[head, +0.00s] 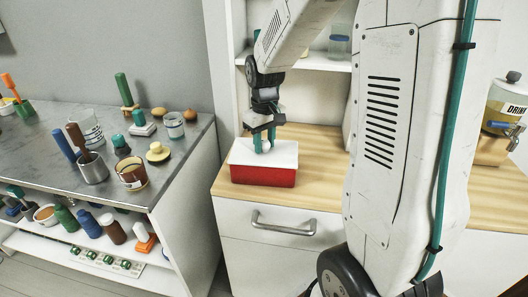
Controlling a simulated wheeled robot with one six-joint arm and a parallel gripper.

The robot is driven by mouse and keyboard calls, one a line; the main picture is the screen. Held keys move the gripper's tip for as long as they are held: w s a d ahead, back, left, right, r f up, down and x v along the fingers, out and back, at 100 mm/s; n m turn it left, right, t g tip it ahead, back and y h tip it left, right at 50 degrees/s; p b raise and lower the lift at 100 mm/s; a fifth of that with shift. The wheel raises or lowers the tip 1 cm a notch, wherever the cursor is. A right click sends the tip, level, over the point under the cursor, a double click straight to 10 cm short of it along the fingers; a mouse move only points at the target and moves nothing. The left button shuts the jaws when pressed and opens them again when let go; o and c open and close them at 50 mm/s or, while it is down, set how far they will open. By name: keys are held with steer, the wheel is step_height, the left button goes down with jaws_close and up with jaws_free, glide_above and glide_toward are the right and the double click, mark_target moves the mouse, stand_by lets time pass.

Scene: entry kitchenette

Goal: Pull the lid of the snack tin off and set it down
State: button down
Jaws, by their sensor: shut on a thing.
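The snack tin (263,177) is a red box on the wooden counter, near its left front corner. Its white lid (280,155) lies flat on top of the tin, and I see no clear gap between them. My gripper (263,146) points down over the middle of the lid, its teal fingers shut on the lid's grip. The fingers hide that grip.
The wooden counter (322,162) has bare room right of the tin, partly hidden by my arm. A drink dispenser (507,108) stands at the far right. A drawer handle (284,228) juts out below. A metal-topped table (42,152) with cups and bottles stands left.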

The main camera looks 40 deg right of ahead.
mark_target(264, 141)
steer(key=shift+r, duration=3.5)
